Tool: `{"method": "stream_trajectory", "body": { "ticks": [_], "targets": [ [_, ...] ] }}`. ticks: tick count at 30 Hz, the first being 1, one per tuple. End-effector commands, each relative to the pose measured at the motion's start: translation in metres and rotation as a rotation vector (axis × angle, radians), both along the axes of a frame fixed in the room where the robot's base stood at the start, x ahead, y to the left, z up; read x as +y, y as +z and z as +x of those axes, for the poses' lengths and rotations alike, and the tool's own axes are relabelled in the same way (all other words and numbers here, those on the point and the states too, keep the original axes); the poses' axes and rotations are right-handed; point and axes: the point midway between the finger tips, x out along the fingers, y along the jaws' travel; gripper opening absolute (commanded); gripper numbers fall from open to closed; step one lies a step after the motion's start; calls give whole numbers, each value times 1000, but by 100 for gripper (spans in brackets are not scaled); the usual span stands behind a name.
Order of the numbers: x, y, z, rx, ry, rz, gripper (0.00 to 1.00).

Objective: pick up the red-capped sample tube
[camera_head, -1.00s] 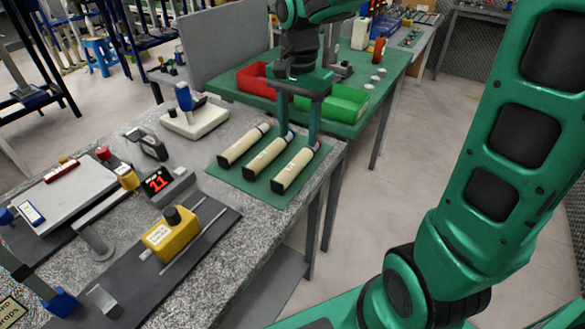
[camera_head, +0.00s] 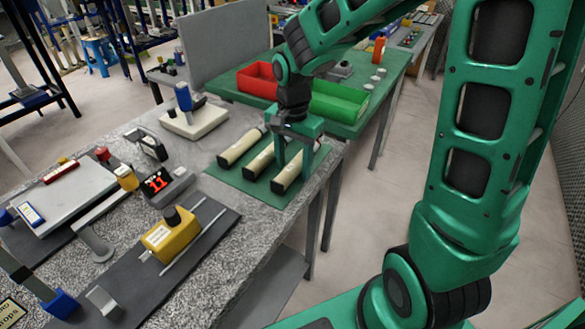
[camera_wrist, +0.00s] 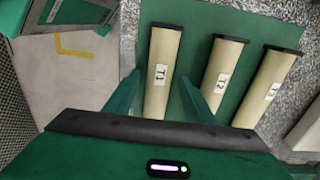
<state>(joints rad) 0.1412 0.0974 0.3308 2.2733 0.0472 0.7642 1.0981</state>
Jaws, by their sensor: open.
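Three cream tubes with black near ends lie side by side on a green mat (camera_head: 228,176). They are the left tube (camera_head: 239,148), the middle tube (camera_head: 260,160) and the right tube (camera_head: 288,176). The wrist view shows the labels T1, T2 and T3 on the T1 tube (camera_wrist: 161,55), the T2 tube (camera_wrist: 222,70) and the T3 tube (camera_wrist: 270,80). My gripper (camera_head: 293,164) is open over the right tube, its fingers on either side. The wrist view shows T1 between them. No red cap shows; the right tube's far end is hidden by my gripper.
A white device with a blue top (camera_head: 190,115) stands left of the mat. A yellow block (camera_head: 170,235) and a red-digit display (camera_head: 160,182) are nearer. A red bin (camera_head: 258,80) and a green bin (camera_head: 338,103) stand on the green table behind. The bench edge is close to the right tube.

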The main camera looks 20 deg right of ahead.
Motion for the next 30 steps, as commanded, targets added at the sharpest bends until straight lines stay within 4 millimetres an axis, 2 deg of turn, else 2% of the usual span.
{"method": "stream_trajectory", "body": {
  "ticks": [7, 8, 13, 14, 23, 30],
  "targets": [
    [0, -2, 0, -1, 1, 0, 50],
    [0, -2, 0, -1, 1, 0, 45],
    [0, -2, 0, -1, 1, 0, 4],
    [0, -2, 0, -1, 1, 0, 0],
    [0, 0, 1, -2, 1, 0, 0],
    [0, 19, 1, -6, 1, 1, 0]
  ]
}}
